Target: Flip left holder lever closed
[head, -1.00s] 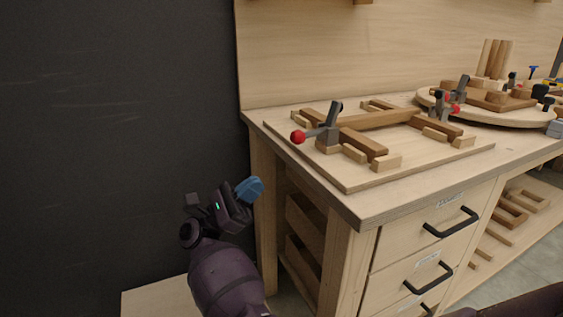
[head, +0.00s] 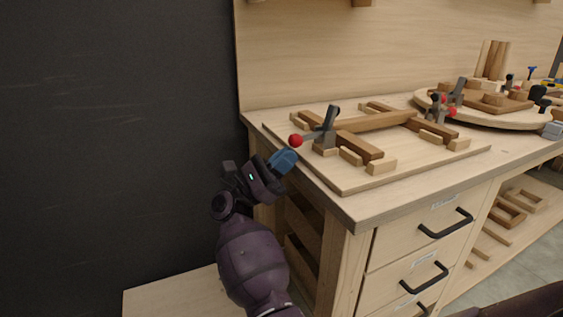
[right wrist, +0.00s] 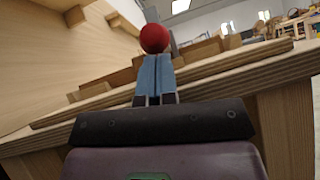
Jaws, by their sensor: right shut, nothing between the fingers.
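The left holder (head: 328,130) is a grey toggle clamp with an upright dark-tipped arm on the near left part of the wooden jig board (head: 345,185). Its lever sticks out to the left, nearly level, and ends in a red knob (head: 296,140). My right gripper (head: 285,160) has blue fingertips held together, empty, just below and left of the knob. In the right wrist view the red knob (right wrist: 154,38) appears just beyond the tips of the shut blue fingers (right wrist: 155,75); I cannot tell whether they touch. My left gripper is not in view.
The workbench (head: 370,208) has its front left corner close to my right arm. Wooden frame pieces (head: 375,122) lie on the board. A second clamp (head: 438,108) with red knobs and a round turntable (head: 500,117) stand farther right. A dark wall (head: 110,130) is at left.

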